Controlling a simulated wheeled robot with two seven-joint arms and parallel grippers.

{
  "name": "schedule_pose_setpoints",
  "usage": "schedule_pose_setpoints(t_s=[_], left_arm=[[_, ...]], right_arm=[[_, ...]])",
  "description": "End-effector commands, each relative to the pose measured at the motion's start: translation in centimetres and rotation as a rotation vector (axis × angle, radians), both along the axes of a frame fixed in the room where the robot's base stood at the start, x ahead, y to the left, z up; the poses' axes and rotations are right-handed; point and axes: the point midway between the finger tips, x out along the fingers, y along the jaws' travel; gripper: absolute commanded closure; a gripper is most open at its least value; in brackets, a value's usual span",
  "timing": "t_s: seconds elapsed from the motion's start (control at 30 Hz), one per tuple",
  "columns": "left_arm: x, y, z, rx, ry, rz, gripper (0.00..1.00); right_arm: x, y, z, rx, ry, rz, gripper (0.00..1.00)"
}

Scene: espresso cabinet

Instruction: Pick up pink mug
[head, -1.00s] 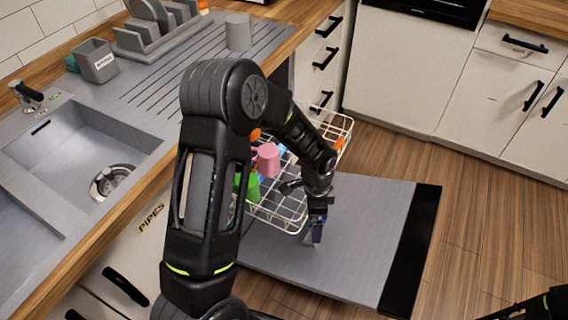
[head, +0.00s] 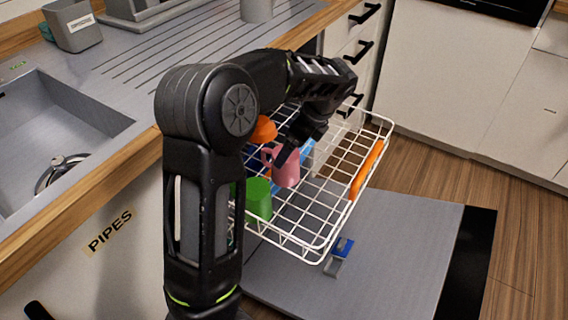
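The pink mug (head: 286,172) stands in the white wire dishwasher rack (head: 312,240), in its left half, with its handle toward the left. My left arm reaches over the rack from the left. My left gripper (head: 287,152) is at the top of the pink mug, with a dark finger overlapping its rim. I cannot tell whether it touches the mug, and its opening is hidden by the arm and the angle. My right gripper is not in view.
A green cup (head: 259,199) stands just left of and nearer than the mug. An orange item (head: 264,130) is behind it, and an orange utensil (head: 367,170) lies along the rack's right side. The open dishwasher door (head: 400,250) is below; the counter is at left.

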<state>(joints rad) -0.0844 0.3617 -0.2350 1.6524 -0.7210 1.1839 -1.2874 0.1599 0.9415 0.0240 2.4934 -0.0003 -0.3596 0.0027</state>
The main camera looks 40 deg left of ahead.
Motion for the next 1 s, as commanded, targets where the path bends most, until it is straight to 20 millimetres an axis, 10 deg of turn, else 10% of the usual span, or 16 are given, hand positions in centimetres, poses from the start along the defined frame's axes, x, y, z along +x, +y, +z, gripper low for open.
schedule_pose_setpoints(t_s=[1.0], left_arm=[[-0.2,1.4,-3.8,-0.001,0.001,0.002,0.05]], right_arm=[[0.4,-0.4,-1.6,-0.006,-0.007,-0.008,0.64]])
